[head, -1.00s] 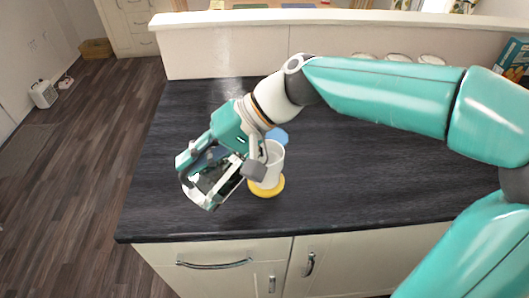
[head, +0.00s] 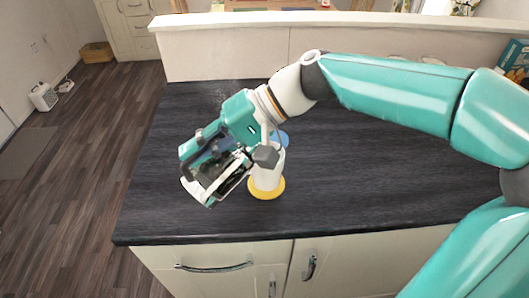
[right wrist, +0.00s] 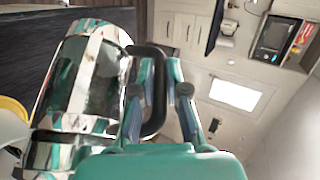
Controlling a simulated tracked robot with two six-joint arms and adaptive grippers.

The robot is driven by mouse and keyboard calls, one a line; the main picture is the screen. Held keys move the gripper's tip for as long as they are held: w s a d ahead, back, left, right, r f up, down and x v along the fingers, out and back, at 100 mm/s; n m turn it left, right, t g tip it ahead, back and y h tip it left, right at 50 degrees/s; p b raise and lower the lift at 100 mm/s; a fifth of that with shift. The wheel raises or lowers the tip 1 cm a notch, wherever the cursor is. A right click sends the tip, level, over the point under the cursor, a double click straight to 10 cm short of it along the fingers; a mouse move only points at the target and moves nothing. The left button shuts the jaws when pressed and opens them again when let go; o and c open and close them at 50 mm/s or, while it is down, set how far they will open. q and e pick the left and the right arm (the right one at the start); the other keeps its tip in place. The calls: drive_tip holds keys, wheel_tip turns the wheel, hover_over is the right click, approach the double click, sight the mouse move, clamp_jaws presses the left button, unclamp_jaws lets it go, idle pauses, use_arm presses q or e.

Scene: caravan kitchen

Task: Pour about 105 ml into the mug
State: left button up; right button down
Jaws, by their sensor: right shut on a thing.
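A white mug (head: 266,178) stands upright on a yellow coaster (head: 267,194) on the dark counter; my gripper partly covers it. In the right wrist view the mug (right wrist: 10,128) is cut off at the left edge. My right gripper (right wrist: 158,95) is shut on the black handle (right wrist: 150,90) of a glass and chrome pot (right wrist: 85,85). In the head view the gripper (head: 205,150) holds the pot (head: 215,178) strongly tilted, beside and above the mug. I see no stream, and the levels inside the pot and mug cannot be told. My left gripper is out of view.
A blue coaster (head: 282,140) lies behind the mug, partly hidden. The dark counter (head: 370,195) is bare around them, with its front edge above pale cabinets. A raised pale ledge (head: 350,20) runs along the back. A blue box (head: 517,60) stands at the far right.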

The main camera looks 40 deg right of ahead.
sight(193, 175)
drive_tip(key=shift+d+r+y+b, duration=0.45)
drive_tip(key=shift+d+r+y, duration=0.15)
drive_tip(key=shift+r+y, duration=0.15)
idle(1.5)
drive_tip(key=shift+r, duration=0.1)
drive_tip(key=a+f+h+p, duration=0.2)
drive_tip(key=f+h+p, duration=0.1)
drive_tip(key=shift+s+a+f, duration=0.1)
drive_tip(key=shift+a+f, duration=0.05)
drive_tip(key=shift+a, duration=0.15)
drive_tip(key=shift+f+h, duration=0.3)
drive_tip(key=shift+h, duration=0.05)
drive_tip(key=shift+a+f+n+h+p, duration=0.2)
drive_tip(key=shift+f+h+p, duration=0.25)
drive_tip(key=shift+f+p, duration=0.15)
drive_tip(key=shift+a+f+n+h+p, duration=0.2)
drive_tip(key=shift+f+h+p, duration=0.25)
drive_tip(key=shift+f+p, duration=0.1)
drive_tip(key=shift+f, duration=0.25)
idle(0.3)
